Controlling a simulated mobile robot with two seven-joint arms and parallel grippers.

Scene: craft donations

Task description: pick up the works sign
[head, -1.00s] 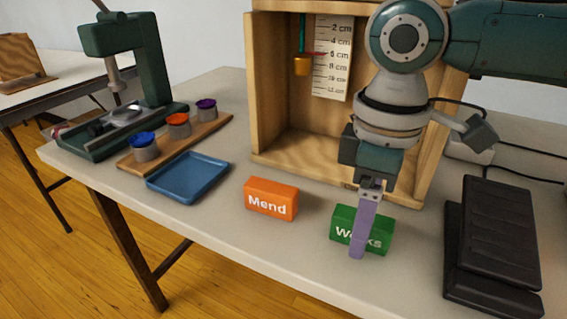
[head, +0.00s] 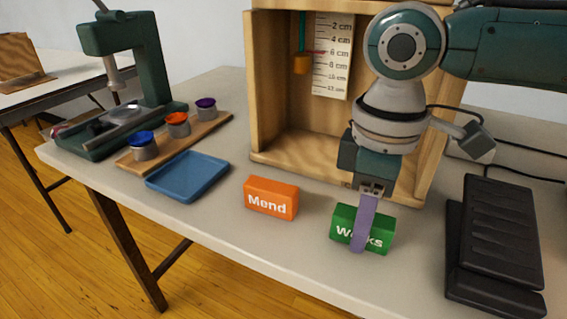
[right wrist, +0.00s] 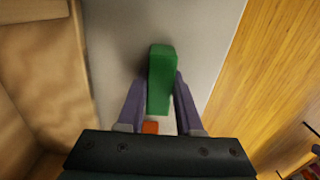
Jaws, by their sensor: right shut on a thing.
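The works sign (head: 343,219) is a green block with white lettering on the table's front part. My right gripper (head: 361,240) reaches down over it from above, and one purple finger covers the middle of the lettering. In the right wrist view the green sign (right wrist: 162,75) stands between the two purple fingers (right wrist: 160,95), which are shut on it. I cannot tell whether the sign's underside is touching the table. My left gripper is not in view.
An orange Mend sign (head: 270,199) stands left of the works sign. A blue tray (head: 188,177) lies farther left. A black pedal (head: 495,245) is to the right. A wooden box (head: 290,150) with a ruler stands behind. The table's front edge is close.

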